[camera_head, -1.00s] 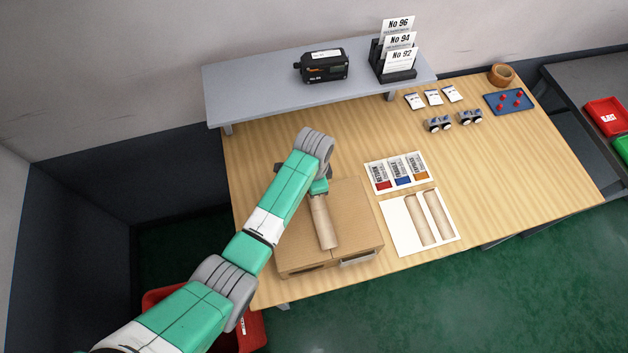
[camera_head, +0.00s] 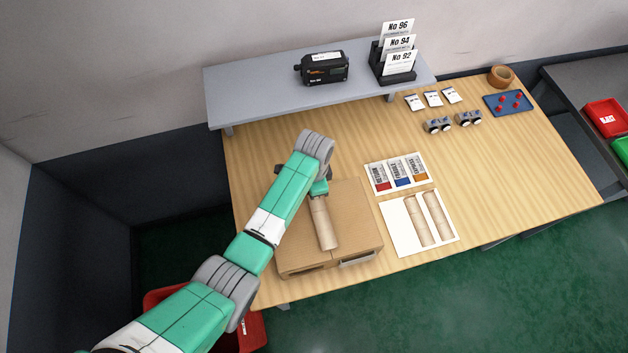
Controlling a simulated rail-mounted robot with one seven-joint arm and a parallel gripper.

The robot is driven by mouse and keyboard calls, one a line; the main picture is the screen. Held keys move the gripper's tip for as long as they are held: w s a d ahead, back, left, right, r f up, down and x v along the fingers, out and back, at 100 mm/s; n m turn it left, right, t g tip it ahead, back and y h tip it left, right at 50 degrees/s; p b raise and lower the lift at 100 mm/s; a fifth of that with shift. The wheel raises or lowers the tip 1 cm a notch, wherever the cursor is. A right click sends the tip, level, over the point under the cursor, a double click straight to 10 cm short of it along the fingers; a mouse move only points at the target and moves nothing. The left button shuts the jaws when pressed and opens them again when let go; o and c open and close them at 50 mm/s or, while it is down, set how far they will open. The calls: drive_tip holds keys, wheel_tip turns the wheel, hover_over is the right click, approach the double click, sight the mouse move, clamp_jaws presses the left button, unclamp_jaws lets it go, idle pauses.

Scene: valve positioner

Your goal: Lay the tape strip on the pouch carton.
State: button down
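The pouch carton (camera_head: 355,222) is a flat brown box at the front left of the table. A beige tape strip (camera_head: 323,226) lies lengthwise over its top, running from under my gripper toward the front edge. I cannot tell whether the strip touches the carton all along. My gripper (camera_head: 319,188) is over the back part of the carton, at the strip's far end. Its fingertips are hidden, so I cannot see whether they hold the strip. Two more tape strips (camera_head: 437,215) lie on a white sheet (camera_head: 397,238) right of the carton.
A label card (camera_head: 371,168) lies behind the white sheet. A grey shelf (camera_head: 260,85) at the back carries a black positioner (camera_head: 322,67) and a card holder (camera_head: 396,74). Small packets, gauges, a blue tray (camera_head: 508,102) and a tape roll (camera_head: 501,76) are back right. The table's right front is clear.

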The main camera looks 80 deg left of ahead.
drive_tip(key=shift+f, duration=0.5)
idle(1.2)
drive_tip(key=c, duration=2.1)
unclamp_jaws()
drive_tip(key=shift+c, duration=0.2)
drive_tip(key=o, duration=0.5)
drive_tip(key=shift+o, duration=0.2)
wheel_tip(320, 180, up, 8)
drive_tip(key=shift+p, duration=0.4)
drive_tip(key=shift+f, duration=0.1)
